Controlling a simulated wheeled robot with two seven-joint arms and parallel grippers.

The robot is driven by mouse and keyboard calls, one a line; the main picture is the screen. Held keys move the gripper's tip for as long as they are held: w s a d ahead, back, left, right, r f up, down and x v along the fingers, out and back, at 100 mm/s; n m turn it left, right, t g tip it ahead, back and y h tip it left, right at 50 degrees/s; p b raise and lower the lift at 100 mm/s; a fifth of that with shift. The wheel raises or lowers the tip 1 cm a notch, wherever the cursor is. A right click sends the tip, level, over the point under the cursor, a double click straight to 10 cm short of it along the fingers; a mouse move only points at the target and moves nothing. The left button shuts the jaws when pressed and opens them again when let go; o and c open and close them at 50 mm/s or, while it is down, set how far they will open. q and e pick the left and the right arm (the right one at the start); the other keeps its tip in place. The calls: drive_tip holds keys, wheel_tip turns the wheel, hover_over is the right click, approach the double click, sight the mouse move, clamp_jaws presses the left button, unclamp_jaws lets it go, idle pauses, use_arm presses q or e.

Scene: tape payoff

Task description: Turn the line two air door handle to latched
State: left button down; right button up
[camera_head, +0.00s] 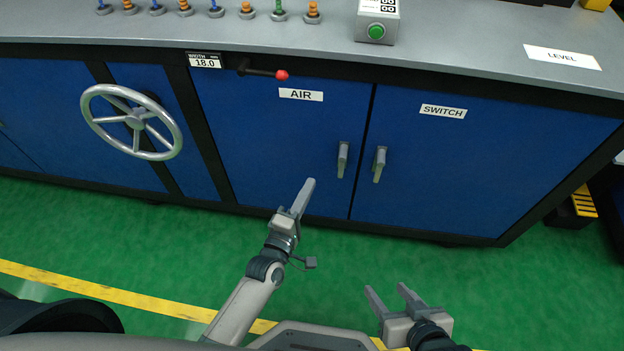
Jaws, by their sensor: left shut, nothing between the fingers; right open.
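The blue air door (270,135) carries a white label reading AIR (300,95). Its grey handle (343,159) stands roughly upright near the door's right edge. My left gripper (307,186) is shut and empty, to the lower left of that handle and apart from it in the picture. My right gripper (388,293) is open and empty, low in the view over the green floor, well below the doors. No line number can be read on the air door.
The switch door (470,170) beside it has its own grey handle (379,164) close by. A red-tipped lever (270,73) sticks out above the air door, and a handwheel (135,121) stands out at left. Green floor (540,290) is clear at lower right.

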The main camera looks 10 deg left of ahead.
use_arm(q)
drive_tip(key=shift+v, duration=2.8)
use_arm(e)
drive_tip(key=shift+s+d+f, duration=0.2)
drive_tip(key=shift+s+d, duration=0.05)
drive_tip(key=shift+d, duration=0.2)
drive_tip(key=shift+a, duration=0.3)
use_arm(q)
drive_tip(key=s+a+m+g+y, duration=0.1)
drive_tip(key=s+a+m+g, duration=0.2)
drive_tip(key=s+m+g, duration=1.1)
drive_tip(key=s+a+f+m+t+y+p, duration=0.1)
drive_tip(key=s+a+f+m+p, duration=0.1)
drive_tip(key=f+p, duration=0.7)
drive_tip(key=s+a+f+m+t+y+p, duration=0.1)
drive_tip(key=s+a+f+p, duration=0.2)
drive_tip(key=s+f+p, duration=0.3)
drive_tip(key=shift+a+f+m+p, duration=0.4)
drive_tip(key=shift+f+p, duration=0.95)
drive_tip(key=shift+f, duration=0.35)
use_arm(e)
drive_tip(key=s+d+f+g+h, duration=0.1)
drive_tip(key=d+f, duration=0.2)
drive_tip(key=f, duration=0.6)
drive_tip(key=s+d+f+g+h, duration=0.1)
drive_tip(key=s+d+f, duration=0.1)
drive_tip(key=f, duration=0.6)
drive_tip(key=shift+s+d+f+g+h, duration=0.15)
drive_tip(key=shift+d+f+g+h, duration=0.2)
drive_tip(key=shift+d, duration=0.2)
